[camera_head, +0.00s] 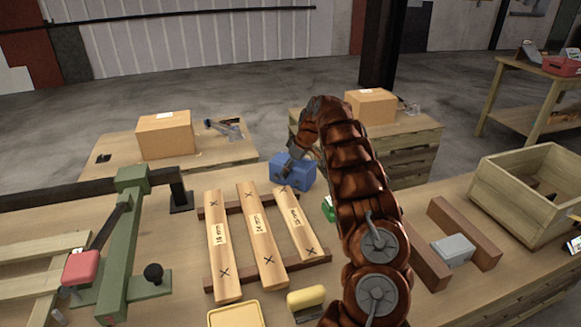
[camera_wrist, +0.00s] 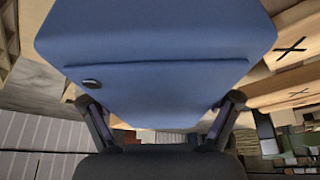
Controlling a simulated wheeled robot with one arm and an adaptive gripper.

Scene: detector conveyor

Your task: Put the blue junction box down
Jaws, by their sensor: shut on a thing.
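The blue junction box (camera_head: 292,172) is beyond the far ends of the marked planks in the head view. It fills the upper middle of the wrist view (camera_wrist: 160,85), with a small dark round spot on its face. My gripper (camera_head: 290,165) reaches it from above and is shut on it. In the wrist view the two dark fingers of my gripper (camera_wrist: 165,125) press at its lower left and lower right sides. I cannot tell whether the underside of the box touches the bench.
Three marked planks (camera_head: 262,235) lie on brown rails in front of the box. A green clamp frame (camera_head: 122,250) stands at left. A grey block (camera_head: 453,249) between brown bars and an open wooden crate (camera_head: 490,195) are at right. Cardboard boxes (camera_head: 165,135) stand on benches behind.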

